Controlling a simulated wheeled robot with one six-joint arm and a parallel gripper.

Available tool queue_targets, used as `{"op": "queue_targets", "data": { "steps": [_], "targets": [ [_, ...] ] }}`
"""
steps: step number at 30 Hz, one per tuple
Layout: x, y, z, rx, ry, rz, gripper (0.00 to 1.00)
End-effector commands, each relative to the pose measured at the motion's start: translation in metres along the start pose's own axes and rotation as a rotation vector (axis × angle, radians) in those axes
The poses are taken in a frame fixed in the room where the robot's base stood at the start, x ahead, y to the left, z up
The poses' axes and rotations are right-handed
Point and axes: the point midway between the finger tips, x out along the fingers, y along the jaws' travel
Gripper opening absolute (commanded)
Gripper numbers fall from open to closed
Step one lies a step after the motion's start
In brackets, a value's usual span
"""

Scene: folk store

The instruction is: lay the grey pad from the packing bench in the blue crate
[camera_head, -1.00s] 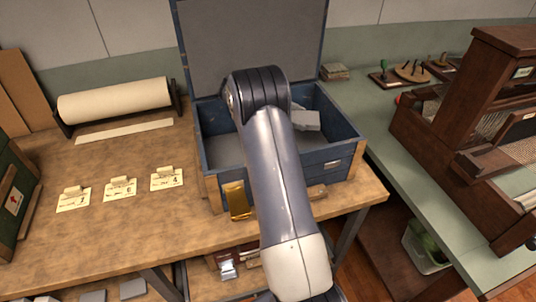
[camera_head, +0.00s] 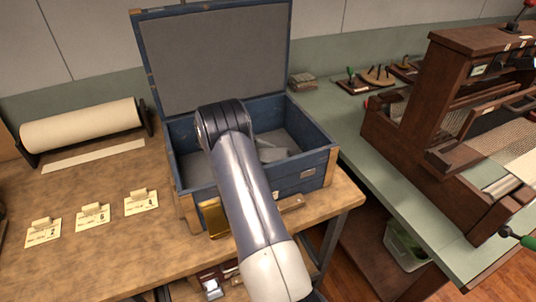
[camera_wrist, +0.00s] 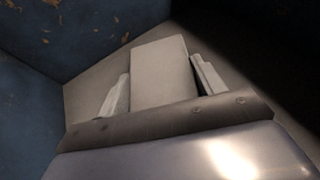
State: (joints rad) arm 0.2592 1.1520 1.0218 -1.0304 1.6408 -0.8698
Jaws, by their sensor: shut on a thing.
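The blue crate (camera_head: 316,160) stands on the packing bench with its lid raised at the back. Its inside is grey. In the wrist view my gripper (camera_wrist: 163,82) is shut on a flat, pale grey pad (camera_wrist: 160,70), with one finger on each side. Blue crate walls (camera_wrist: 35,100) with worn paint show around it, so the pad is inside the crate, low and near the grey floor. Whether it touches the floor I cannot tell. In the head view the pale pad (camera_head: 272,152) shows partly beside my arm, which hides the gripper and part of the crate.
The packing bench (camera_head: 100,190) carries a paper roll (camera_head: 80,125) and several small labelled cards (camera_head: 92,213) left of the crate. A brass piece (camera_head: 213,218) is at the crate's front. A wooden loom (camera_head: 420,130) stands on the green counter at right.

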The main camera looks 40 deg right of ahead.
Motion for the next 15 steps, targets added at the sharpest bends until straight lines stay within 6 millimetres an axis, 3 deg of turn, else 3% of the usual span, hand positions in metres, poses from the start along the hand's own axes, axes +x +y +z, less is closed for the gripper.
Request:
{"op": "queue_targets", "data": {
  "steps": [5,6,15],
  "targets": [
    [0.0014,0.0000,-0.0033,-0.001,0.000,0.000,0.43],
    [0.0015,0.0000,-0.0036,-0.001,0.000,0.000,0.65],
    [0.0012,-0.0001,-0.0028,-0.001,0.000,0.000,0.86]
  ]
}}
